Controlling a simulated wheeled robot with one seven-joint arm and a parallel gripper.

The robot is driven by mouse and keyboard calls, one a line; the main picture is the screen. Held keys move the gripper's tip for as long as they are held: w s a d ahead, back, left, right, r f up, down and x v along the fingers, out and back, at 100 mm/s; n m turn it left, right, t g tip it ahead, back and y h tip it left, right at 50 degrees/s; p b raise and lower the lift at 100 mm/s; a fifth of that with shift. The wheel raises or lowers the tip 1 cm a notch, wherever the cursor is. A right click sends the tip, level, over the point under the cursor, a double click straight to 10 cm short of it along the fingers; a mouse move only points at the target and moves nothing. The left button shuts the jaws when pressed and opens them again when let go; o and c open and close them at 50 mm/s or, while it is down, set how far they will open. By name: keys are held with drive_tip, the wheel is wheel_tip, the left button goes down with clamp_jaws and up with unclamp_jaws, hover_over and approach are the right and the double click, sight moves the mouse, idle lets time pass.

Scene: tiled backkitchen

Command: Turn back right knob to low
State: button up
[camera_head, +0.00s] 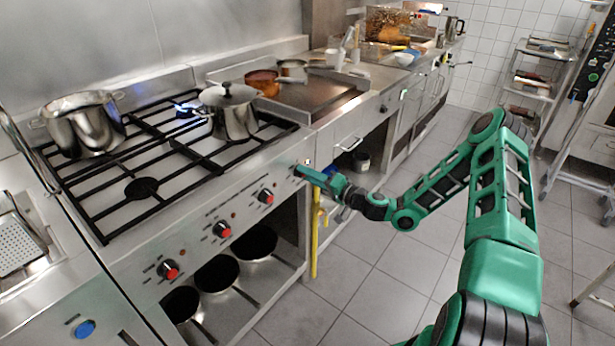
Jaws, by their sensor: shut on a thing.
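The gas stove (120,225) has a row of red-tipped knobs along its front. A left knob (170,270), a middle knob (223,229) and another knob (265,197) farther right are in plain view. My gripper (301,172) is at the right end of this row, against the panel. It is shut on the rightmost knob, which its fingers mostly hide, so its setting cannot be read. My green arm reaches in from the right.
A shiny pot (82,125) stands at the back left. A yellow bar (315,235) hangs below my gripper. Floor (385,270) to the right is clear.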

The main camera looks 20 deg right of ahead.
drive_tip(key=shift+f, duration=0.25)
drive_tip(key=o, duration=1)
drive_tip(key=shift+o, duration=0.2)
drive_tip(key=shift+r, duration=0.1)
drive_tip(key=v, duration=1)
drive_tip(key=shift+s+d, duration=0.2)
drive_tip(key=shift+s, duration=0.05)
